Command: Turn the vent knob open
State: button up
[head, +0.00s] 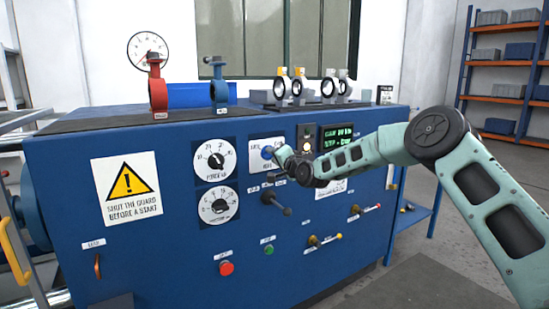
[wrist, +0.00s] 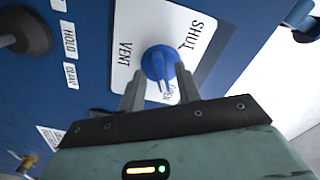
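The blue vent knob (wrist: 160,62) sits on a white plate (wrist: 140,25) lettered SHUT, VENT and OPEN in the wrist view. Its raised bar runs toward the OPEN lettering, which is partly hidden at the lower side. My gripper (wrist: 160,78) is open, with one finger on each side of the knob's bar and gaps showing between. I cannot tell if either fingertip touches the knob. In the head view the knob (head: 267,152) shows at the left of my gripper (head: 275,156), which hides part of the plate.
Two dials (head: 215,158) are left of the plate. A black lever (head: 280,202) sticks out just below my gripper. A green display (head: 338,136) is to the right.

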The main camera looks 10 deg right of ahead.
jog(key=shift+s, duration=0.1)
jog(key=v, duration=1.7)
